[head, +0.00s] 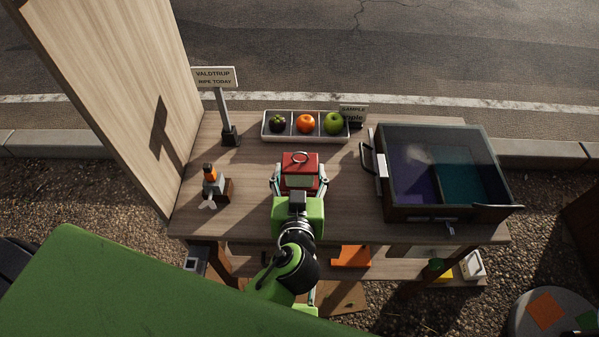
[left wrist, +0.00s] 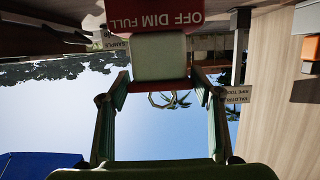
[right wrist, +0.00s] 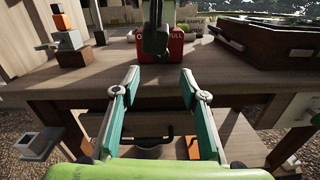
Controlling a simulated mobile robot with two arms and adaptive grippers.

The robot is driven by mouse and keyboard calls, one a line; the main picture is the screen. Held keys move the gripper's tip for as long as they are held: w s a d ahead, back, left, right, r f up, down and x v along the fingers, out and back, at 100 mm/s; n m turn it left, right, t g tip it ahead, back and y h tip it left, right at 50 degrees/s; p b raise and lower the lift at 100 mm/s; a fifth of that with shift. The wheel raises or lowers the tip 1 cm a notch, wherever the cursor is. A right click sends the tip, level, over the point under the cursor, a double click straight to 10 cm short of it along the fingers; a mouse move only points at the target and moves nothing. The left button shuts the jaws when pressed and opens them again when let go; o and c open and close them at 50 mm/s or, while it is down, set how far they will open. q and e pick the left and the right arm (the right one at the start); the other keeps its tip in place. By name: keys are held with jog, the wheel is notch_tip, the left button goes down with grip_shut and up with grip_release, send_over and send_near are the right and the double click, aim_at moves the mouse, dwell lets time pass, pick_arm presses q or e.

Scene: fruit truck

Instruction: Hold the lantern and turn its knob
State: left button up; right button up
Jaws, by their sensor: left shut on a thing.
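The red lantern (head: 300,160) stands at the middle of the wooden table, its ring handle on top and its pale body facing me. My left gripper (head: 299,186) is shut on it, one finger on each side. In the left wrist view the lantern's pale part (left wrist: 160,58) is between the fingers, beside a red panel (left wrist: 180,15) lettered OFF DIM FULL. In the right wrist view the lantern (right wrist: 175,50) is partly hidden behind my left gripper. I cannot make out the knob. My right gripper (right wrist: 159,78) is open and empty, in front of the table's front edge.
A fruit tray (head: 279,137) is behind the lantern. A glass-lidded case (head: 398,210) is on the right. A lower shelf (right wrist: 240,135) lies under the tabletop.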

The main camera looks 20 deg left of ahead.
jog(key=x, duration=1.2)
dwell(0.3)
